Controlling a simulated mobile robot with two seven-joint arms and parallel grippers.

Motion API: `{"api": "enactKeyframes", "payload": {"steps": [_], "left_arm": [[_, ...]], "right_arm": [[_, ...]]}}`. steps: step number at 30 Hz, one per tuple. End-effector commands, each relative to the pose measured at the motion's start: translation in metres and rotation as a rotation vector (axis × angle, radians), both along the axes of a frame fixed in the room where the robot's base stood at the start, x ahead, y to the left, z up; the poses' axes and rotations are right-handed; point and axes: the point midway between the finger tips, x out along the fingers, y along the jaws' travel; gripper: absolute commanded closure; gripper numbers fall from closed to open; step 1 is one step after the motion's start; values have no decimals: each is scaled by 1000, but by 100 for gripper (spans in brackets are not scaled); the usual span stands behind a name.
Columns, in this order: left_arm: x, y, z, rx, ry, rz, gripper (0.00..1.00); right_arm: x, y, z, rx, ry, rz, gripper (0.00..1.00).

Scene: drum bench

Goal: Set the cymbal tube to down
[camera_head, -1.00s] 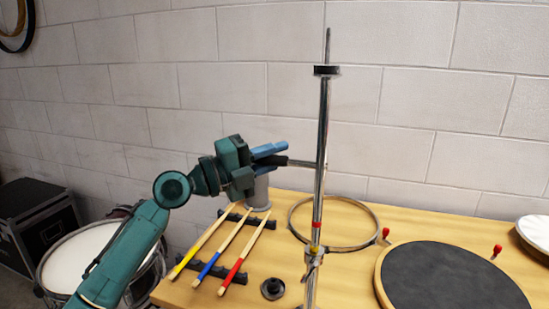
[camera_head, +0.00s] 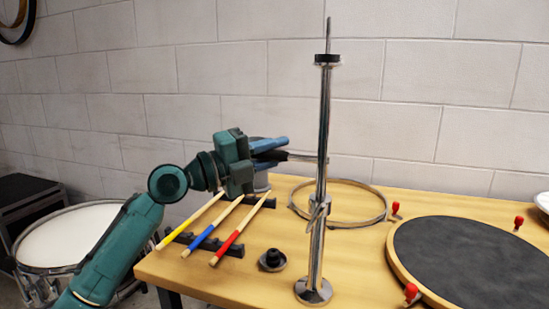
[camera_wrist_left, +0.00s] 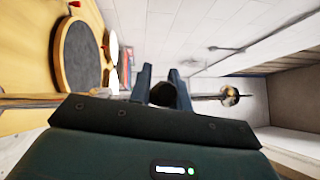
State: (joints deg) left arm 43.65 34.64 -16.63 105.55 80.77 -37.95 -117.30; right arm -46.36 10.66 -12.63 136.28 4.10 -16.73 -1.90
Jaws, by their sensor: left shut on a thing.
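The chrome cymbal tube (camera_head: 324,115) stands upright on the bench, with a black collar (camera_head: 328,59) and a thin rod at its top. A clamp (camera_head: 319,205) sits where it meets the lower tube (camera_head: 316,250), which rises from a round base. A side handle (camera_head: 300,158) with a black grip sticks out left from the tube. My left gripper (camera_head: 278,152) is shut on that grip, beside the tube. In the left wrist view, the grip's round dark end (camera_wrist_left: 162,94) shows between the blue fingers, and the collar (camera_wrist_left: 230,97) is to the right. My right gripper is out of view.
Three drumsticks (camera_head: 228,231) lie on black racks below my gripper. A small black cup-shaped part (camera_head: 272,260) is left of the base. A metal hoop (camera_head: 365,203) lies behind the stand, and a dark round pad (camera_head: 462,262) is to the right.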

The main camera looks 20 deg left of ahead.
Motion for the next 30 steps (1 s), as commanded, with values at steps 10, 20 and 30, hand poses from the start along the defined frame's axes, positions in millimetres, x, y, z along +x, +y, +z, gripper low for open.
{"api": "enactKeyframes", "payload": {"steps": [10,20,30], "left_arm": [[0,-1,-11,5,9,-3,100],[0,-1,-12,5,10,-3,65],[-1,1,-9,1,2,-1,59]], "right_arm": [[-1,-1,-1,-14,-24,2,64],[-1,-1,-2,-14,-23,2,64],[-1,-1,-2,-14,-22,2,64]]}}
